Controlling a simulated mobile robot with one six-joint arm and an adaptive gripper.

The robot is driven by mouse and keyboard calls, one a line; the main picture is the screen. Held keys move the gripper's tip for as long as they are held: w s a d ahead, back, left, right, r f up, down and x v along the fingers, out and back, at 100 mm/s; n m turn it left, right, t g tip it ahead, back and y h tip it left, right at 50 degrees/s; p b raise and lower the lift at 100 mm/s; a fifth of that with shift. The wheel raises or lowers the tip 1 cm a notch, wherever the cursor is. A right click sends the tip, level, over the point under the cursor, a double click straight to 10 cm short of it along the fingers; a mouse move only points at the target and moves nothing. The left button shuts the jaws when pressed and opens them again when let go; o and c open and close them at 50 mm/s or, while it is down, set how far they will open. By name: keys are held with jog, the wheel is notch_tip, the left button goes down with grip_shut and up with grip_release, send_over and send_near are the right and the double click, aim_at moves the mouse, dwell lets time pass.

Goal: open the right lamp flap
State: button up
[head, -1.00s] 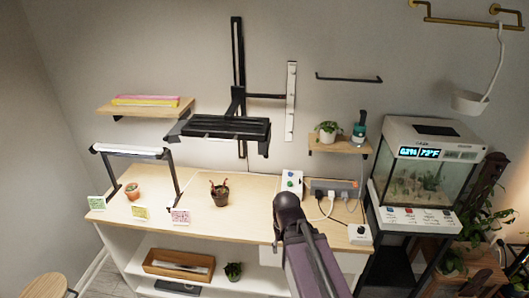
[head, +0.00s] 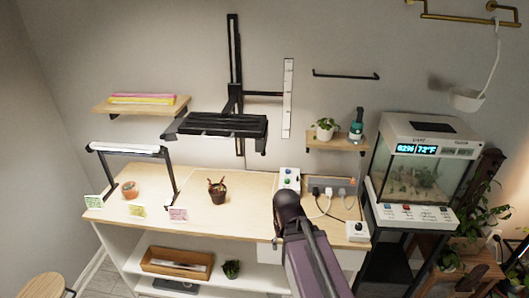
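The black grow lamp (head: 222,125) hangs on a bracket from a vertical wall rail, above the wooden bench. A dark piece at its right end, seemingly the right flap (head: 264,141), hangs down steeply beside the slatted body. A similar dark piece, seemingly the left flap (head: 172,130), slants down and outward at the left end. The flaps are small here, so their exact angles are hard to judge. My arm shows at the lower middle, below and right of the lamp and apart from it. My gripper is not visible.
The bench (head: 245,190) holds a potted plant (head: 217,192), a control box (head: 289,179) and a power strip (head: 333,186). A smaller white lamp (head: 128,149) stands at left. A white vertical strip (head: 288,98) and a shelf (head: 338,143) are right of the lamp.

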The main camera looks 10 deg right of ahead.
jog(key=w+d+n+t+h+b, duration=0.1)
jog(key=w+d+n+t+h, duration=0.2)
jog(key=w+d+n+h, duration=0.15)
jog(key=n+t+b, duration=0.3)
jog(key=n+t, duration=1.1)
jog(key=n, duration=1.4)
send_near(263, 154)
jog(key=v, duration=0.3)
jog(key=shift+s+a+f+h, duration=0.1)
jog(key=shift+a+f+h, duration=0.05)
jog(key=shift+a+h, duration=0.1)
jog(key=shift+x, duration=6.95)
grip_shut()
